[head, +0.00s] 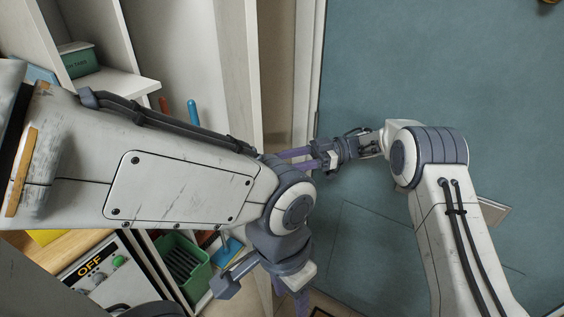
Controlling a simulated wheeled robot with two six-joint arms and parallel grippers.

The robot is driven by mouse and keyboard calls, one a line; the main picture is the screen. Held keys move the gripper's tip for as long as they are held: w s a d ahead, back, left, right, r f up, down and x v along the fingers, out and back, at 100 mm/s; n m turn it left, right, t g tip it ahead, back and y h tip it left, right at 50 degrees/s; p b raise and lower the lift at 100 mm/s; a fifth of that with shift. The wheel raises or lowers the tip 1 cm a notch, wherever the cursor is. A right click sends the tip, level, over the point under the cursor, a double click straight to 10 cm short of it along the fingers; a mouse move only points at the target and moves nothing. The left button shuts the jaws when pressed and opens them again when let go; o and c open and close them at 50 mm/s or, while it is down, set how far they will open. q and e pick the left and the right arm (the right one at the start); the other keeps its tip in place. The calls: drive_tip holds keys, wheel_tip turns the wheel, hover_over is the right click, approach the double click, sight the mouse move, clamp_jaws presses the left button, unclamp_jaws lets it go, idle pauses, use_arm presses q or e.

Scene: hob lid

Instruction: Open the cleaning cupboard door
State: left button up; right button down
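The cleaning cupboard seems to be the pale unit on the left, with its inside in view: a shelf (118,84) and upright handles behind my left arm. A tall pale panel (237,65) stands upright at its right side; I cannot tell for sure whether it is the door or a side wall. My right gripper (292,158) points left, its purple fingers at the panel's right edge, partly hidden behind my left arm; contact and opening are unclear. My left gripper (297,300) hangs low at the bottom centre, with its fingertips mostly hidden or cut off.
A green box (80,62) sits on the upper shelf. A green crate (183,264) stands low inside. An orange handle (164,104) and a blue handle (193,112) stand further in. A control panel marked OFF (92,268) is at lower left. A large teal surface (440,70) fills the right.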

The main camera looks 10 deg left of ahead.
drive_tip(key=shift+s+a, duration=0.15)
drive_tip(key=shift+c, duration=1.5)
unclamp_jaws()
drive_tip(key=shift+a, duration=0.1)
drive_tip(key=shift+r, duration=0.1)
drive_tip(key=s+d+r, duration=0.4)
drive_tip(key=d+r, duration=0.7)
drive_tip(key=shift+s, duration=0.1)
